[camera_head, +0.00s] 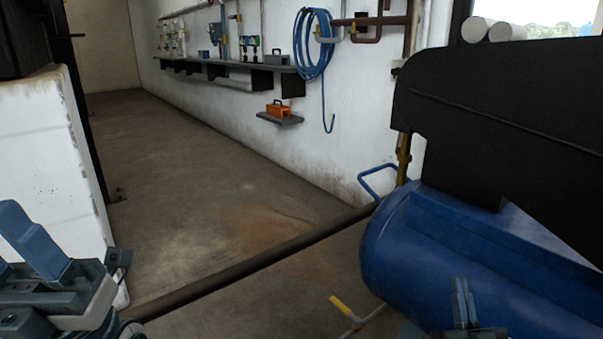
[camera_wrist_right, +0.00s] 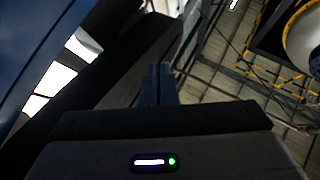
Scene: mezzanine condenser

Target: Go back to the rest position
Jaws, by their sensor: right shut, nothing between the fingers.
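My right gripper (camera_head: 463,300) shows at the lower right of the head view, upright in front of the blue tank (camera_head: 440,250). Its two fingers are together with nothing between them.
A black guard (camera_head: 490,110) rises above the tank at right. A dark pipe (camera_head: 250,264) crosses the floor, near a yellow-handled valve (camera_head: 341,306). A white block (camera_head: 52,165) stands at left. A wall shelf (camera_head: 235,68) and blue hose (camera_head: 313,45) are farther back. Open floor lies mid-view.

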